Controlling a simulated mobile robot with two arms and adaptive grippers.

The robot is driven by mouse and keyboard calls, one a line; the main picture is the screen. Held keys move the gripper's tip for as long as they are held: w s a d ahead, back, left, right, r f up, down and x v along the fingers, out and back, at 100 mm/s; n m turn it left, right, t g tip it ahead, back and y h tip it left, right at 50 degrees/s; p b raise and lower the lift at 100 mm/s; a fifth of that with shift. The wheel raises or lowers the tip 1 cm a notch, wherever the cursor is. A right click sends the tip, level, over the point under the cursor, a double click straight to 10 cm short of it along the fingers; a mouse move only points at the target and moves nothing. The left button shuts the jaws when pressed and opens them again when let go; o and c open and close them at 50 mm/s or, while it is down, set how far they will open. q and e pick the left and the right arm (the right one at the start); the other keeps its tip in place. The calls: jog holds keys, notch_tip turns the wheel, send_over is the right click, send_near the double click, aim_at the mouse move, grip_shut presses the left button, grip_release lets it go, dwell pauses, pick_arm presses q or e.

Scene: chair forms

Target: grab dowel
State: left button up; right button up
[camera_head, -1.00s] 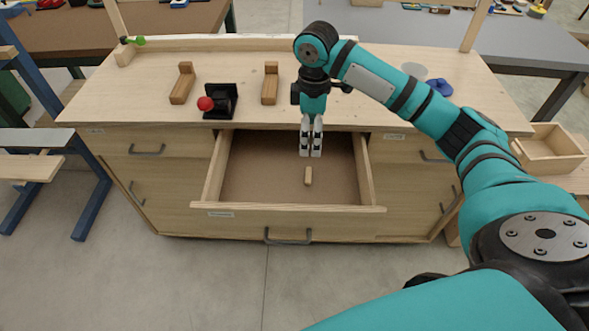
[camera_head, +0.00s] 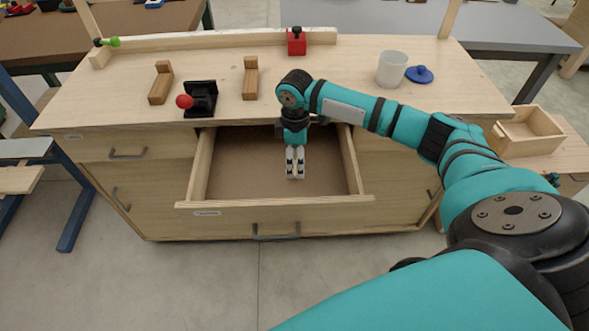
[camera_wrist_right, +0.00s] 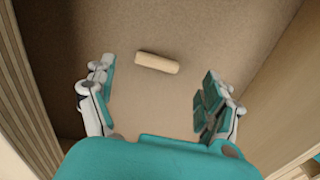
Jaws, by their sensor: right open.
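The dowel (camera_wrist_right: 157,63) is a short, pale wooden cylinder lying on the brown drawer floor, seen in the right wrist view. In the head view it is hidden behind my right gripper. My right gripper (camera_head: 295,177) reaches down into the open drawer (camera_head: 240,172). In the right wrist view its fingers (camera_wrist_right: 158,108) are spread wide and nothing is between the tips. The dowel lies beyond the fingertips in that view, between the lines of the two fingers and apart from both. My left gripper is not in view.
Drawer walls rise close on both sides in the right wrist view. On the bench top stand two wooden chair-like forms (camera_head: 160,84), (camera_head: 250,80), a black clamp with a red knob (camera_head: 200,98), a red block (camera_head: 297,42), a cup (camera_head: 391,69) and a blue lid (camera_head: 419,74).

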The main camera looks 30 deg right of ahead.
jog(key=f, duration=0.3)
jog(key=shift+w+f, duration=0.2)
jog(key=shift+f, duration=0.35)
jog(key=c, duration=0.8)
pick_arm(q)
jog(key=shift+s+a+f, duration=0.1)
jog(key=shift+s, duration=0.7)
pick_arm(e)
jog(key=shift+c, duration=0.3)
